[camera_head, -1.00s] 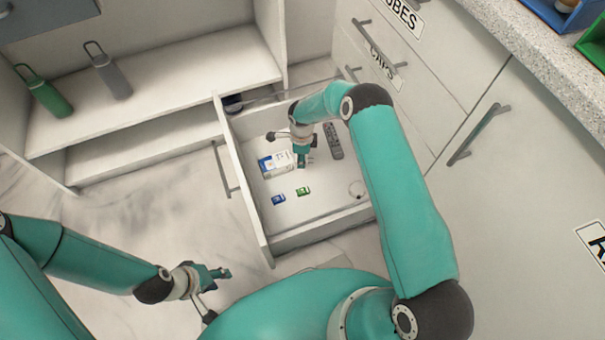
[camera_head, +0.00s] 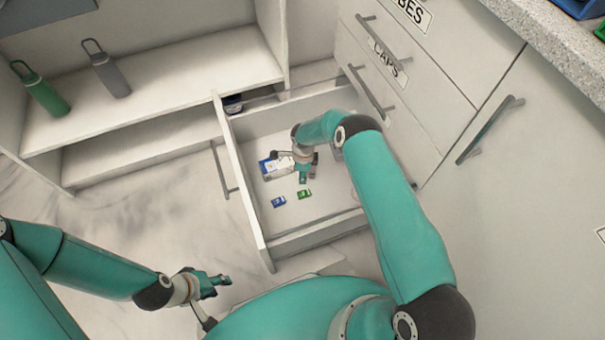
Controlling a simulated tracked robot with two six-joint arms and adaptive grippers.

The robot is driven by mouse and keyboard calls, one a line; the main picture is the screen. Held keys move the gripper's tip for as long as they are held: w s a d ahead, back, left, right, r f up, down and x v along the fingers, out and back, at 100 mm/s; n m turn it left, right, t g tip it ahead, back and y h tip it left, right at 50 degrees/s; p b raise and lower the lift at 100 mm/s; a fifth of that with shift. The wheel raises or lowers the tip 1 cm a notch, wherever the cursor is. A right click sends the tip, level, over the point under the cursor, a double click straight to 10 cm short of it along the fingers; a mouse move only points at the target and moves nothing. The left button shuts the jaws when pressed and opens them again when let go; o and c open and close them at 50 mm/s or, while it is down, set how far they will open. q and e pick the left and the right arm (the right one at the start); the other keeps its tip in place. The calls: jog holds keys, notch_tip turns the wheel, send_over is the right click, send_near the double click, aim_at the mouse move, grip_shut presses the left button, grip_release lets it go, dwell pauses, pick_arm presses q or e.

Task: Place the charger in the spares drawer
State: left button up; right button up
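The open drawer (camera_head: 241,170) is pulled out from the white cabinet, and its label is not in view. My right gripper (camera_head: 304,178) is inside it, pointing down beside a white and blue box (camera_head: 272,167). The fingers are small and partly covered by the wrist, so I cannot tell whether they hold anything. I cannot make out an object that is clearly the charger. My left gripper (camera_head: 222,281) is outside the drawer, low over the floor, with nothing visible in it; its finger gap is unclear.
A small blue item (camera_head: 278,201) and a small green item (camera_head: 304,194) lie on the drawer floor. A dark object (camera_head: 233,103) sits by its far left corner. Green (camera_head: 45,93) and grey (camera_head: 109,73) bottles stand on the shelf. A closed drawer is labelled CAPS (camera_head: 388,58).

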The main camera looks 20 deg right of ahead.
jog(key=shift+f, duration=0.15)
jog(key=o, duration=1.1)
jog(key=shift+r, duration=0.3)
notch_tip(320, 180, up, 12)
jog(key=p, duration=0.4)
jog(key=shift+f, duration=0.1)
